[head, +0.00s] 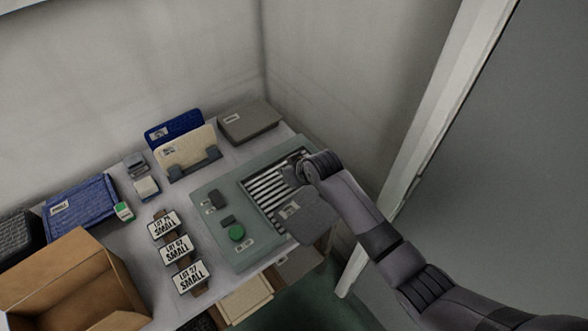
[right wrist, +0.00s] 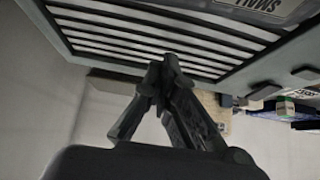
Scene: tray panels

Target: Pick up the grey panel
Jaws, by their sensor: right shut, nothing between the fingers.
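A dark grey panel (head: 308,216) with a small pale label lies at the front right of the slatted rack (head: 262,196) and sticks out past its edge. In the right wrist view, part of a grey panel (right wrist: 232,10) with a "SMALL" label shows at the top. My right gripper (head: 296,160) is over the back right end of the rack, behind the panel and apart from it. Its fingers (right wrist: 163,65) are shut and empty in the wrist view. My left gripper is not in view.
The green fixture (head: 210,225) around the rack carries a green button (head: 236,233). A taupe panel (head: 248,122) lies behind it. Blue (head: 174,128) and cream (head: 187,148) panels stand in a holder. Lot signs (head: 176,249) and an open cardboard box (head: 75,285) are at left.

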